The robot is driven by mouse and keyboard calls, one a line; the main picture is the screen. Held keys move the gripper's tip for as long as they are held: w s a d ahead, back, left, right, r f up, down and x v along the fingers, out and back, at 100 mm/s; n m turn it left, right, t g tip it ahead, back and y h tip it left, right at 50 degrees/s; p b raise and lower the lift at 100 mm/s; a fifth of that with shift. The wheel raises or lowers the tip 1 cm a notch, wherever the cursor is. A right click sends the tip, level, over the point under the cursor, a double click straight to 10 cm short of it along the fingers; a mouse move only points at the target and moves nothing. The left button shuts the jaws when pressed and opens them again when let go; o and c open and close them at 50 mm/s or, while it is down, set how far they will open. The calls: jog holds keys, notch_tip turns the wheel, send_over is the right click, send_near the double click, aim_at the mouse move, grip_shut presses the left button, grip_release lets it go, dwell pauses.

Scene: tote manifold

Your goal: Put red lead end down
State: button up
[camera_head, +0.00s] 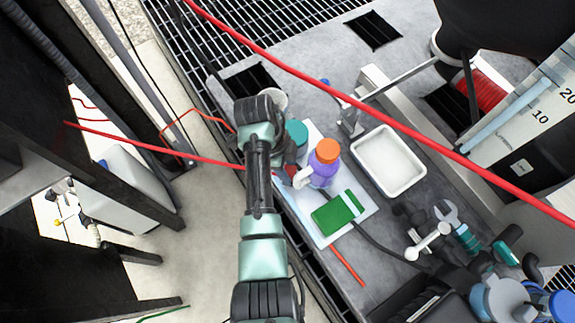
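A thin red lead (150,149) runs from the dark frame at the left to my arm, where it passes out of sight. A thinner red-orange strand (203,117) loops down to the left of my wrist. A short red strip (347,262) lies by the front edge of the bench; I cannot tell whether it belongs to the same lead. My arm reaches up the middle of the view, and its wrist (258,122) is over the bench's left edge. My gripper's fingers are hidden, so I cannot tell whether they hold a lead end.
A thick red line (390,118) crosses diagonally in the foreground. Clutter fills the lower right.

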jog(key=shift+o, duration=0.8)
jog(key=p+v, duration=0.1)
jog(key=v, duration=1.1)
jog(key=shift+r+p, duration=0.2)
jog(key=shift+p, duration=0.1)
